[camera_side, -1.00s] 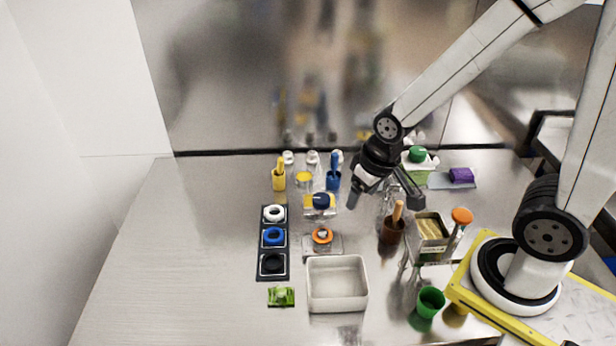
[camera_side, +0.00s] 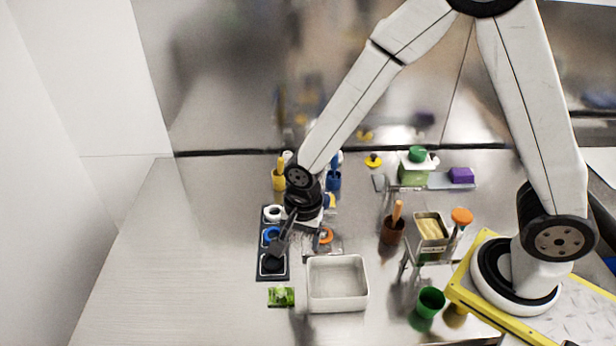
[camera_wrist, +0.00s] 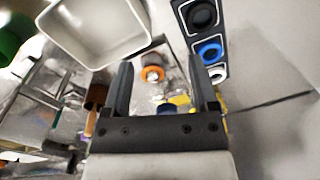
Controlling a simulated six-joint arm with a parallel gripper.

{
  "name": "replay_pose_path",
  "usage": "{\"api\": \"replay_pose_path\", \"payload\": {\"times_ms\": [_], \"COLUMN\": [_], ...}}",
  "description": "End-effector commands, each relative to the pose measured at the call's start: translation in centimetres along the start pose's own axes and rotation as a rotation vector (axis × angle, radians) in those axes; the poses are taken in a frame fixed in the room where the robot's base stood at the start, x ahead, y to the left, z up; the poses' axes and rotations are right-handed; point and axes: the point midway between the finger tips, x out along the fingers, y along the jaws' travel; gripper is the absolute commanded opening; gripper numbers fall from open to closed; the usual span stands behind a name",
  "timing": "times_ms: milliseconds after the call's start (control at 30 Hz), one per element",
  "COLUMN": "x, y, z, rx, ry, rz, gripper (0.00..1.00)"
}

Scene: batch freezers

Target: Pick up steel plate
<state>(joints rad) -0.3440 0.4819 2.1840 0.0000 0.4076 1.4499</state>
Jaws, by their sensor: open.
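A flat grey metallic square (camera_side: 337,250) lies under an orange ring (camera_side: 325,236) behind the white bin; I cannot tell for certain that it is the steel plate. In the wrist view the orange ring (camera_wrist: 152,73) shows between my fingers. My gripper (camera_side: 297,246) is open, above the area between the black three-slot holder and the orange ring, and partly hides both. In the wrist view my gripper (camera_wrist: 160,68) has its fingers apart with nothing held between them. A blue-topped item (camera_wrist: 166,108) is partly hidden by the gripper body.
A white bin (camera_side: 338,311) stands in front. The black holder (camera_side: 258,245) has white, blue and black rings. A green packet (camera_side: 281,297) lies before it. A brown cup (camera_side: 392,232), a metal stand (camera_side: 431,258) and a green cup (camera_side: 430,302) stand right. The table's left is clear.

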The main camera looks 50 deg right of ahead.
Motion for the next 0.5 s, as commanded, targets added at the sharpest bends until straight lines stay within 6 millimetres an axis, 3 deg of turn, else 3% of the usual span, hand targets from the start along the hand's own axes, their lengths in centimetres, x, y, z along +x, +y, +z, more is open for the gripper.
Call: {"api": "replay_pose_path", "payload": {"times_ms": [300, 500], "x": [3.5, 4.7], "y": [-1.9, -2.3], "z": [3.8, 5.1], "rx": [0.322, 0.439], "ry": [0.0, 0.006], "rz": [0.05, 0.066], "gripper": [0.76, 0.76]}}
